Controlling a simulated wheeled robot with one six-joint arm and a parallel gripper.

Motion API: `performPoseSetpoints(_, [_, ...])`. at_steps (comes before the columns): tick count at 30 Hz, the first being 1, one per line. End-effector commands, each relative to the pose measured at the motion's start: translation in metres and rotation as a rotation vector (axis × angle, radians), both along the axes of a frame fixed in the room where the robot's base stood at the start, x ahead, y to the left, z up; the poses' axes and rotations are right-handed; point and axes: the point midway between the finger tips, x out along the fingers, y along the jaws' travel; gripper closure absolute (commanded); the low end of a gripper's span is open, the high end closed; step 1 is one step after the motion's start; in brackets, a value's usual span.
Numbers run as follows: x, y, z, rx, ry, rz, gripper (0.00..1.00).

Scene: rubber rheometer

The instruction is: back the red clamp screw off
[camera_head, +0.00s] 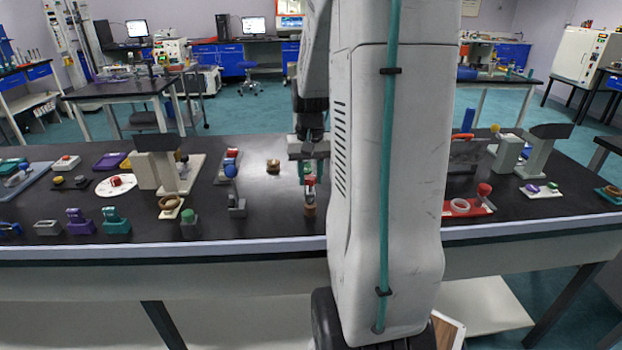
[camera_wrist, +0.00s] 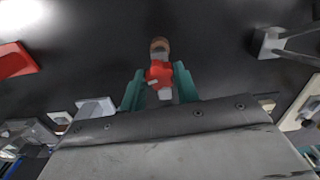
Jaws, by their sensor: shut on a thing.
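The red clamp screw (camera_wrist: 159,72) sits between the two teal fingers of my gripper (camera_wrist: 158,86) in the wrist view. The fingers are shut on it from both sides. Beyond it is a small brown round piece (camera_wrist: 159,44), and a grey part shows on the near side. In the head view my gripper (camera_head: 309,170) points down over the black bench, with the red screw (camera_head: 310,181) at its fingertips and the brown piece (camera_head: 309,210) just below. My arm hides part of the bench to the right.
A blue-knobbed fixture (camera_head: 231,170) and a grey bracket (camera_head: 237,206) stand to the left. A small brass cup (camera_head: 273,166) is nearby. A red tray (camera_head: 456,209) lies right of my arm. The bench between cup and bracket is clear.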

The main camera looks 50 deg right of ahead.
Motion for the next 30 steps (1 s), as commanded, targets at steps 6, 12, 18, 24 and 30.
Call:
performPoseSetpoints(6, [0.0001,0.0003,0.0,0.0,0.0,0.264,0.92])
performPoseSetpoints(12, [0.0002,0.0004,0.0,0.0,0.0,0.318,0.92])
performPoseSetpoints(18, [0.0002,0.0004,-0.0001,0.0,0.0,0.334,0.92])
performPoseSetpoints(24, [0.0003,0.0006,-0.0001,0.0,0.0,0.571,0.92])
performPoseSetpoints(30, [0.0003,0.0007,-0.0001,0.0,0.0,0.715,0.92])
